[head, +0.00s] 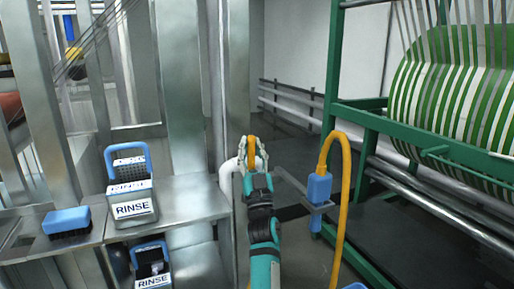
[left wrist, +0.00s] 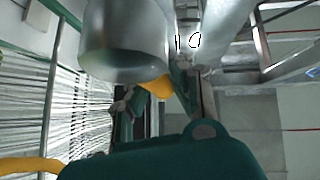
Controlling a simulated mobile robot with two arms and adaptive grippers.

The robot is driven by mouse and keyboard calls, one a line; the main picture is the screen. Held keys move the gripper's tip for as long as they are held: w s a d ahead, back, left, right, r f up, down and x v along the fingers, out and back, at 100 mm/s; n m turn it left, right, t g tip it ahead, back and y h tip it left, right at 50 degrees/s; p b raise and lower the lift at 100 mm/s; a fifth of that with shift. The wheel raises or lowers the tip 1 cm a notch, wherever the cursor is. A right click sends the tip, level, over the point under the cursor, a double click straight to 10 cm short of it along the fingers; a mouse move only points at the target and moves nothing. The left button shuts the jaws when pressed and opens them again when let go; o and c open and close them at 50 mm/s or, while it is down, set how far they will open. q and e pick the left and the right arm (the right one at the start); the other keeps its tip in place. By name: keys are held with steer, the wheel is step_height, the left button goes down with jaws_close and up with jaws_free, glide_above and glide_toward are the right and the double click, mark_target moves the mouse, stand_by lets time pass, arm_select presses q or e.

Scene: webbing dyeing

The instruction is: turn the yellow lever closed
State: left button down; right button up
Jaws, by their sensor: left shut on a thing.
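The yellow lever (head: 251,143) shows as a small strip between the fingers of my left gripper (head: 250,155), near the middle of the head view. My left gripper is shut on it, its fingers around the lever's sides. In the left wrist view the yellow lever (left wrist: 158,86) shows below a grey metal cylinder, between the fingers of my left gripper (left wrist: 160,98). Black marks "I" and "O" (left wrist: 195,41) are on the pale metal beside it. Much of the lever is hidden by the fingers and the cylinder. My right gripper is not in view.
A white pipe (head: 228,178) stands just left of the gripper. A blue nozzle (head: 319,188) with a yellow hose (head: 345,190) hangs at the right. A steel shelf (head: 195,205) holds a RINSE caddy (head: 132,208) and a blue brush (head: 66,220). A green frame (head: 333,70) holds striped webbing.

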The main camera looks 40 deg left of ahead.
arm_select(q)
steer(key=shift+f, duration=0.25)
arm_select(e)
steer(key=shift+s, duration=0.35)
arm_select(q)
steer(key=c, duration=1.2)
jaws_free()
steer(key=shift+s+r, duration=0.1)
steer(key=shift+r, duration=0.05)
steer(key=shift+o, duration=0.2)
steer(key=shift+r, duration=0.15)
step_height(320, 180, up, 10)
steer(key=shift+f, duration=0.1)
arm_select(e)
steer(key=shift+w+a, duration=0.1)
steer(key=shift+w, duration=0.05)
arm_select(q)
steer(key=shift+f, duration=0.15)
